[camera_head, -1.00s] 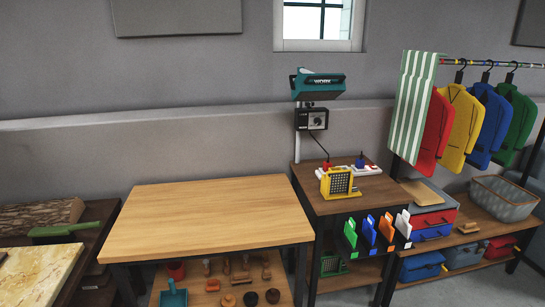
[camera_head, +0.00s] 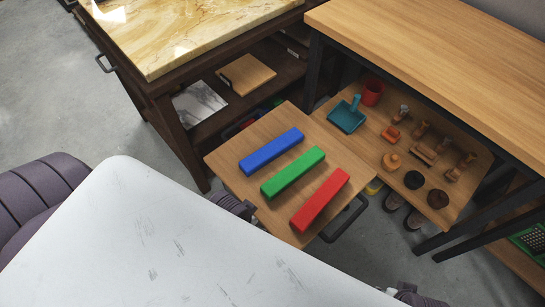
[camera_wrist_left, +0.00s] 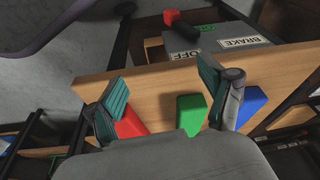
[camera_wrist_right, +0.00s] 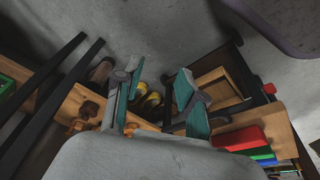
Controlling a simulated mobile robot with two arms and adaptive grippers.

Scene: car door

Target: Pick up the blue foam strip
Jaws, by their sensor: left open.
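The blue foam strip (camera_head: 271,151) lies flat on a small wooden board (camera_head: 222,164) in the head view, beside a green strip (camera_head: 292,172) and a red strip (camera_head: 320,200). My left gripper (camera_wrist_left: 165,100) is open and empty in the left wrist view. The blue strip (camera_wrist_left: 252,103) shows there to the right of its fingers, partly hidden behind the right finger. The green strip (camera_wrist_left: 190,112) shows between the fingers. My right gripper (camera_wrist_right: 155,97) is open and empty. In its view the blue strip (camera_wrist_right: 266,160) shows at the lower right, apart from the fingers.
A marble-topped table (camera_head: 190,32) stands behind the board. A wooden table (camera_head: 440,60) stands at the right, its lower shelf (camera_head: 350,158) holding a teal dustpan (camera_head: 347,114), a red cup (camera_head: 372,93) and several wooden pieces. A dark handle (camera_head: 345,218) is at the board's front edge.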

